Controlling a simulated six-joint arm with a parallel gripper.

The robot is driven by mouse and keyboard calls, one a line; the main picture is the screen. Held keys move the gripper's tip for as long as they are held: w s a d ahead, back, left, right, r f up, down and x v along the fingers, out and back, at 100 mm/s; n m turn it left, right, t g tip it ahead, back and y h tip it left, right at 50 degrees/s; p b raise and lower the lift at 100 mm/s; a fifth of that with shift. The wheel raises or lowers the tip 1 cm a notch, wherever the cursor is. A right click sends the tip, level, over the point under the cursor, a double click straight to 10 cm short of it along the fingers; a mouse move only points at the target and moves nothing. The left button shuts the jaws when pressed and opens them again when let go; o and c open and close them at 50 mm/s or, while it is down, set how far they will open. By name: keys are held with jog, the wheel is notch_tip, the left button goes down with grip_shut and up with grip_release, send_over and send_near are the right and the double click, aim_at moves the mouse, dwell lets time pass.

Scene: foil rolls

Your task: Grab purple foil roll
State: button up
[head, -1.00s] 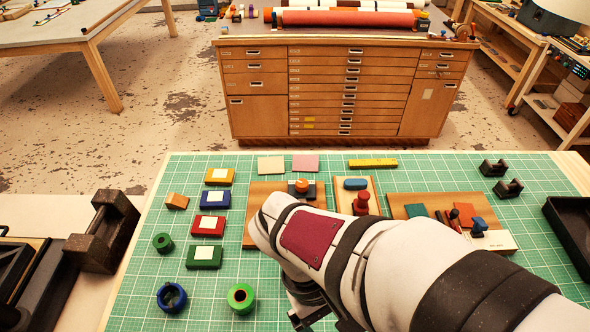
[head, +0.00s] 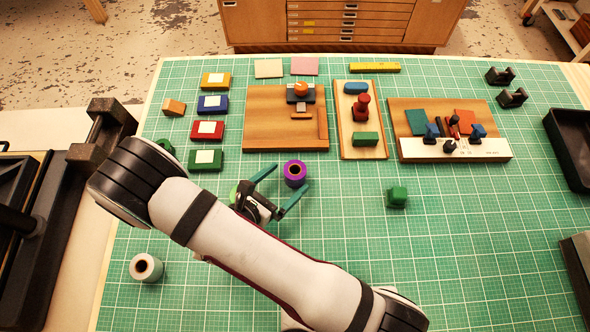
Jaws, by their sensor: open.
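The purple foil roll (head: 295,174) stands on the green cutting mat (head: 470,230), below the wooden board with the orange-topped tool. Its round top with a dark core faces up. My gripper (head: 278,189) has its two green fingers spread apart. The roll sits just at the mouth of the fingers, close to both tips. I cannot tell whether either finger touches it. The gripper is empty.
A green roll (head: 235,193) is partly hidden behind my gripper. Another dark green roll (head: 166,146) is partly covered by my arm. A pale roll (head: 146,268) stands lower left. The mat's lower right is clear.

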aim_at(288, 179)
jog(key=x, duration=0.4)
jog(key=shift+d+f, duration=0.1)
jog(key=shift+d, duration=0.1)
jog(key=c, duration=1.5)
